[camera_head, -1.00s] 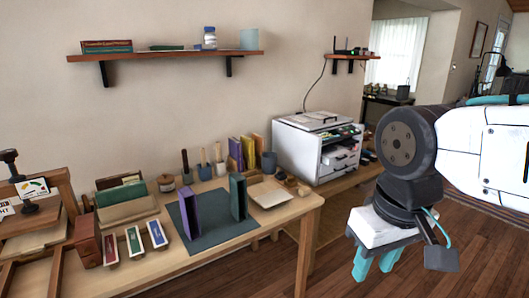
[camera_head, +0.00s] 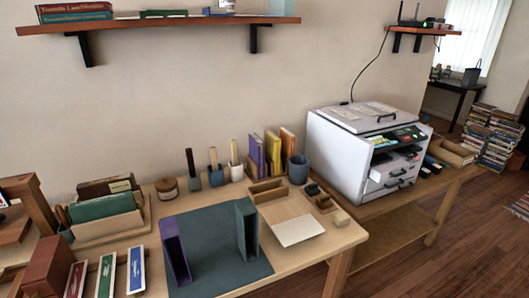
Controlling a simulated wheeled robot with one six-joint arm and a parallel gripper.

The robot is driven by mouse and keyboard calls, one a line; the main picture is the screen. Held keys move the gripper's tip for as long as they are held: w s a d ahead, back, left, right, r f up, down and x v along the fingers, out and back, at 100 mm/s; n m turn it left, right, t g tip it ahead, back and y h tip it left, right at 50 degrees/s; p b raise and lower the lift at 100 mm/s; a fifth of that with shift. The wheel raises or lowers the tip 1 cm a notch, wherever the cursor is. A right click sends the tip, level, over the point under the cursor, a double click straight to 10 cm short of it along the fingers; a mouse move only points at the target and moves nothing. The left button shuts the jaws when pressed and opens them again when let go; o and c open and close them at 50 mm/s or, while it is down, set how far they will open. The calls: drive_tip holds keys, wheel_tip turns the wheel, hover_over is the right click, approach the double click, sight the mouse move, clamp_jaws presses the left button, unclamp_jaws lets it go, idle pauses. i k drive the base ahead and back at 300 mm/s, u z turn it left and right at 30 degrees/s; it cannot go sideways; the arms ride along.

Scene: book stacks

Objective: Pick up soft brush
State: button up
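Several upright handled tools stand in small holders at the back of the wooden table: one with a dark holder and brown handle (camera_head: 191,168), one with a blue holder (camera_head: 214,168) and one with a pale handle in a blue-grey holder (camera_head: 235,160). They look like brushes or similar tools, but I cannot tell which is the soft brush. Their lower ends are hidden in the holders. My gripper is not in view.
A dark green mat (camera_head: 212,262) with purple (camera_head: 174,250) and green (camera_head: 246,228) upright bookends lies in front. A blue-grey cup (camera_head: 298,170) and yellow books (camera_head: 272,152) stand right of the tools. A white printer (camera_head: 350,160) stands further right. A shelf (camera_head: 160,26) hangs above.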

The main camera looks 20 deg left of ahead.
sight(234, 147)
drive_tip(key=u, duration=0.1)
drive_tip(key=i, duration=0.85)
drive_tip(key=u, duration=0.85)
drive_tip(key=i, duration=0.6)
drive_tip(key=u, duration=0.45)
